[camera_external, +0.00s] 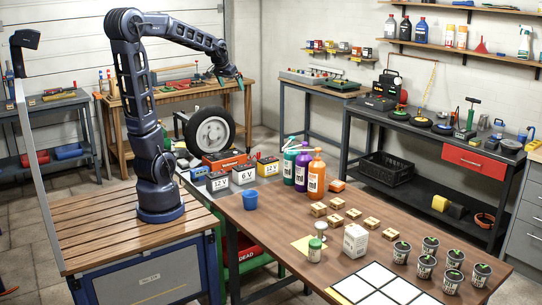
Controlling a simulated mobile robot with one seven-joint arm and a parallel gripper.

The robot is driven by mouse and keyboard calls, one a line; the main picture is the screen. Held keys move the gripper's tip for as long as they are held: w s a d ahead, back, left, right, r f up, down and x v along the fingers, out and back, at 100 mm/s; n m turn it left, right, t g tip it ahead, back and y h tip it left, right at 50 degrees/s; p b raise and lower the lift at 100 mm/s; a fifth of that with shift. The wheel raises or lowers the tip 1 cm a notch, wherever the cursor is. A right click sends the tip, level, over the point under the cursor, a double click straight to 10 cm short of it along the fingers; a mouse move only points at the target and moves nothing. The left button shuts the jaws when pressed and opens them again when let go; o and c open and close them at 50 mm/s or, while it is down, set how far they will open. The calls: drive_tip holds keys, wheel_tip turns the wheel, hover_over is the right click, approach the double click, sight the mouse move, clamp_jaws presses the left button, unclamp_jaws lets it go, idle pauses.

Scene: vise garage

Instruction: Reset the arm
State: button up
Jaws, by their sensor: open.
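My arm is dark blue and stands on a wooden-topped base (105,237) at the left. It rises straight up, bends at the top and reaches to the right. My gripper (238,82) is at its far end, high up, pointing down and right. In the picture it overlaps the back workbench. It is open, and nothing shows between its fingers, though it is small here. It is apart from the things on the brown table (240,222).
A wheel (210,133) stands behind. Workbenches (430,130) line the walls.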

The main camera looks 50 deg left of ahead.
drive_tip(key=s+d+f+m+h, duration=0.1)
drive_tip(key=s+d+f, duration=0.1)
drive_tip(key=s+d, duration=0.8)
drive_tip(key=s+d+f+m+g+h, duration=0.1)
drive_tip(key=s+d+f+m, duration=0.1)
drive_tip(key=s+d, duration=0.7)
drive_tip(key=s+f, duration=0.1)
drive_tip(key=s, duration=0.2)
drive_tip(key=shift+s+d+m, duration=0.3)
drive_tip(key=shift+s+d, duration=0.05)
drive_tip(key=shift+s, duration=0.05)
